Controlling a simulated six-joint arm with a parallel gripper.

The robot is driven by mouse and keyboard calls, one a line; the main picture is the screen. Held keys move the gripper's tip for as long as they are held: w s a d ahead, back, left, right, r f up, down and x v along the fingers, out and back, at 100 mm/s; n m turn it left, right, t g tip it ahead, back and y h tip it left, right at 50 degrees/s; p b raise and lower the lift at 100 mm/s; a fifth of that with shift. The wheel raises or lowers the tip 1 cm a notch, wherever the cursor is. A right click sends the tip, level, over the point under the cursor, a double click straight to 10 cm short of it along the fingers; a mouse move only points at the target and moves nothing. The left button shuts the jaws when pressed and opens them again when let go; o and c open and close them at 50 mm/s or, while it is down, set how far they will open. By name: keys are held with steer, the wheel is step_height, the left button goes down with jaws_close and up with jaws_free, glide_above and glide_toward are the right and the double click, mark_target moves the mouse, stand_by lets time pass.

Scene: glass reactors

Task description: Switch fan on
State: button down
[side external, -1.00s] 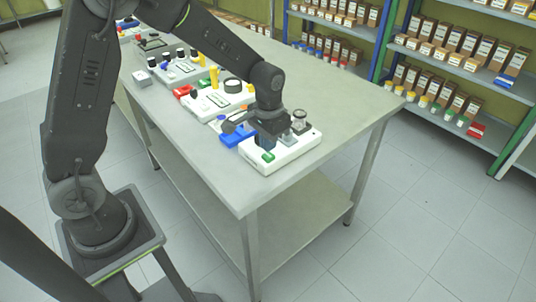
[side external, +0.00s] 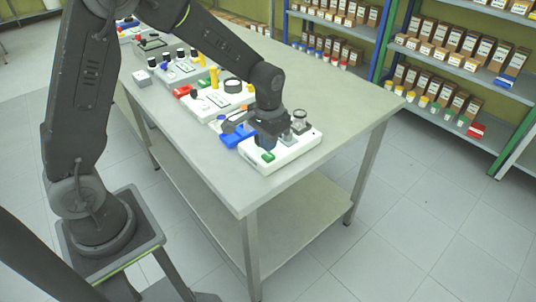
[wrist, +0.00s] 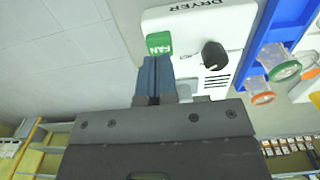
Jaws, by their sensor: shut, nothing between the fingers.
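The dryer (wrist: 180,15) is a white unit with a green switch marked FAN (wrist: 158,43), a black knob (wrist: 213,54) and a slotted vent. In the side view the dryer (side external: 292,154) sits at the near end of the table, with the green fan switch (side external: 267,156) on its front left. My gripper (wrist: 152,60) is shut and empty. Its blue fingertips are at the lower edge of the fan switch in the wrist view; I cannot tell whether they touch it. In the side view my gripper (side external: 265,143) points down over the dryer, close to the switch.
A blue rack (wrist: 281,30) with glass vials stands beside the dryer. Several other white units line the table (side external: 215,170) behind it. The table's front right is bare. Shelves with boxes (side external: 440,60) stand at the back.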

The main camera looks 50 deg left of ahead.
mark_target(268, 155)
steer(key=shift+f, duration=0.15)
steer(key=shift+f, duration=1.25)
stand_by(0.4)
steer(key=shift+r, duration=3.5)
steer(key=shift+r, duration=0.1)
steer(key=s+r+t, duration=0.2)
steer(key=s+r, duration=0.4)
steer(key=s, duration=0.4)
steer(key=s+d+r+t, duration=0.1)
steer(key=s+r+t, duration=0.2)
steer(key=s+r, duration=0.3)
steer(key=s, duration=0.4)
steer(key=shift+s+r+t, duration=0.15)
steer(key=shift+r+t, duration=0.15)
steer(key=shift+r, duration=0.05)
